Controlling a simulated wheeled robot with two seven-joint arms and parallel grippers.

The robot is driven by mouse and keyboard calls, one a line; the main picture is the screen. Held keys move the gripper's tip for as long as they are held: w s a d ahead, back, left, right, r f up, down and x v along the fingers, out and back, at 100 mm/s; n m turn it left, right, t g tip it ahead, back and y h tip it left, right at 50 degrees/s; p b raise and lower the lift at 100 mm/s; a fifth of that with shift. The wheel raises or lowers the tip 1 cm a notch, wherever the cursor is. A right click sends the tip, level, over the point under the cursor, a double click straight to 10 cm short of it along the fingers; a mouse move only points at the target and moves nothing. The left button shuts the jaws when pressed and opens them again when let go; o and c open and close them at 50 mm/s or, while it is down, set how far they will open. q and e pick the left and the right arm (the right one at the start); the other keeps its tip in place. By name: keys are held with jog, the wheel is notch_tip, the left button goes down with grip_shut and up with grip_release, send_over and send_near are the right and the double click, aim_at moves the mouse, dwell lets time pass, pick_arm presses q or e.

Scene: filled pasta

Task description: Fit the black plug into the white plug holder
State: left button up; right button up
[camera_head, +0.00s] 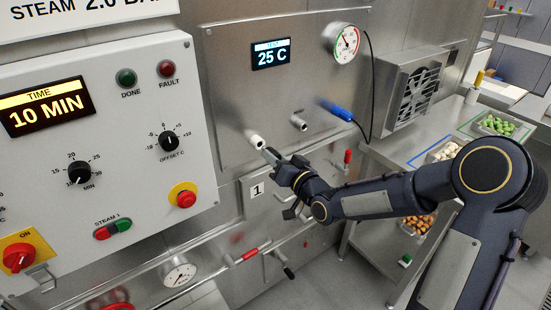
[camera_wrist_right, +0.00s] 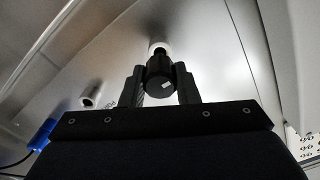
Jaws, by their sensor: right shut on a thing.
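The white plug holder (camera_head: 256,141) sticks out from the steel panel, above the label "1". My right gripper (camera_head: 271,155) is just below and to the right of the holder. In the right wrist view, the fingers of the right gripper (camera_wrist_right: 160,85) are shut on the black plug (camera_wrist_right: 160,72). The white holder (camera_wrist_right: 157,46) shows as a ring right behind the plug's far end, roughly in line with it. I cannot tell whether the plug is touching or inside the holder. In the head view the plug is mostly hidden by the gripper. My left gripper is not in view.
A bare metal socket (camera_head: 298,121) and a blue plug (camera_head: 337,110) with a black cable are to the right on the same panel. A control box (camera_head: 150,110) with knobs stands left. A steel table (camera_head: 405,150) with food trays is at the right.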

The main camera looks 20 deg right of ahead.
jog(key=shift+b+x, duration=0.8)
jog(key=shift+x, duration=0.9)
jog(key=shift+b, duration=0.45)
dwell(0.8)
jog(key=o, duration=1.3)
jog(key=shift+w, duration=0.1)
dwell(0.4)
jog(key=shift+b+v, duration=0.55)
jog(key=shift+v, duration=0.7)
jog(key=shift+b+v, duration=0.35)
jog(key=shift+v, duration=1.95)
